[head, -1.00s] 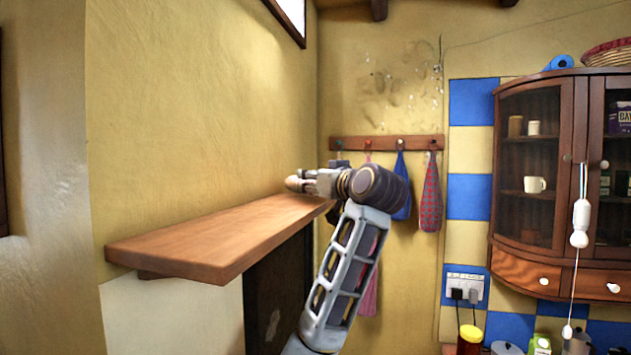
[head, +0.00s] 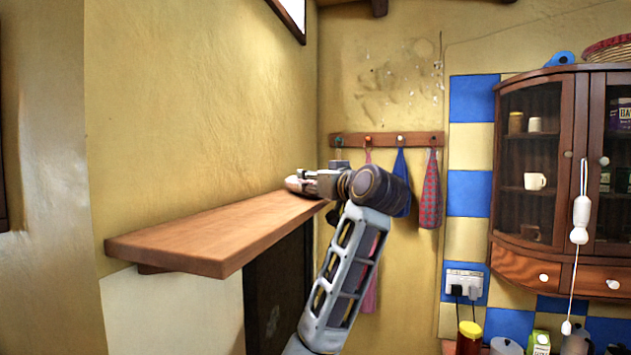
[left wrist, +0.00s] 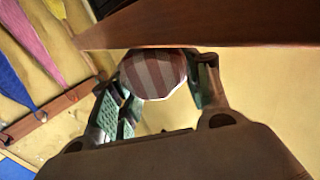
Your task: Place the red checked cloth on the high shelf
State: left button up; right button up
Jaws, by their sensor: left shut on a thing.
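The high shelf (head: 200,240) is a wooden board on the left wall in the head view. My left gripper (head: 303,184) is at the shelf's far end, seemingly around board height. In the left wrist view my left gripper (left wrist: 160,85) is shut on a bundle with dull red and pale bands, seemingly the red checked cloth (left wrist: 154,72). The shelf's brown edge (left wrist: 200,32) crosses the picture right beside the bundle; I cannot tell whether they touch. Another red checked cloth (head: 430,195) hangs from the hook rail. My right gripper is out of view.
A hook rail (head: 385,140) on the back wall also holds a blue cloth (head: 401,180) and a pink one partly behind my arm. A glass-fronted cabinet (head: 535,265) stands out at the right. The shelf's top looks bare.

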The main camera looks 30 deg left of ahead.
pick_arm(q)
jog(key=o, duration=1.2)
jog(key=shift+v, duration=6.05)
jog(key=shift+w, duration=0.1)
